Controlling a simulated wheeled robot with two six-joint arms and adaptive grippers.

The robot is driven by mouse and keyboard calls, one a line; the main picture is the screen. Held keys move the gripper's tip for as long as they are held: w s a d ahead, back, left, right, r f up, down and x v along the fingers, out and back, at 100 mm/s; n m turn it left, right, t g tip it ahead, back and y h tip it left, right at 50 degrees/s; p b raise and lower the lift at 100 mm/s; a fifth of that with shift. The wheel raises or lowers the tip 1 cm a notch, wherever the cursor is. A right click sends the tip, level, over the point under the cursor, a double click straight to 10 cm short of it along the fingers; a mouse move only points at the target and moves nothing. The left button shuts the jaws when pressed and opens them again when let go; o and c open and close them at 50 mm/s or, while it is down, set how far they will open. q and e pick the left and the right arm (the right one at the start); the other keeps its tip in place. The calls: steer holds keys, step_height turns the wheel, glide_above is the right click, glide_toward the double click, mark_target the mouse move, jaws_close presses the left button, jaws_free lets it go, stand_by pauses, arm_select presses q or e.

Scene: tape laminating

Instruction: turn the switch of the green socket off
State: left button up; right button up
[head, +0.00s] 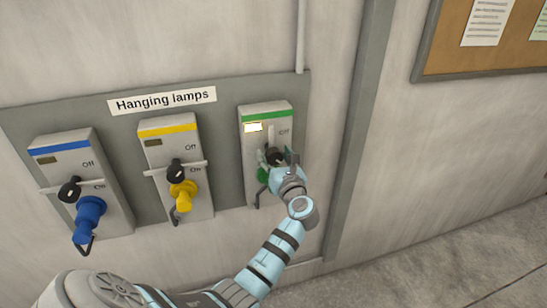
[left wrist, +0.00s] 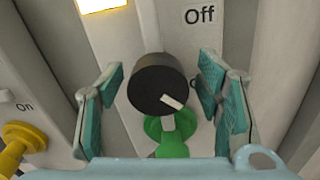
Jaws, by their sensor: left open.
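The green socket (head: 252,162) is the rightmost box on the grey panel, with a green stripe on top and a lit lamp (head: 253,127). Its black round switch (left wrist: 158,85) shows in the left wrist view, its white mark pointing to the lower right, away from the "Off" label (left wrist: 199,15). The "On" label is mostly hidden. My left gripper (head: 279,158) is at the socket. Its open fingers stand on either side of the switch, with visible gaps. A green plug (left wrist: 172,143) sits below the switch. My right gripper is not in view.
A yellow-striped socket (head: 168,128) and a blue-striped socket (head: 60,152) sit to the left, with unlit lamps and plugs. A grey vertical post (head: 357,130) stands to the right. The wall beyond it is clear below a noticeboard (head: 480,65).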

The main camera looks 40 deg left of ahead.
arm_select(q)
steer(key=shift+s+r, duration=0.1)
steer(key=shift+s, duration=0.05)
steer(key=shift+c, duration=1.3)
steer(key=shift+d, duration=0.1)
jaws_close()
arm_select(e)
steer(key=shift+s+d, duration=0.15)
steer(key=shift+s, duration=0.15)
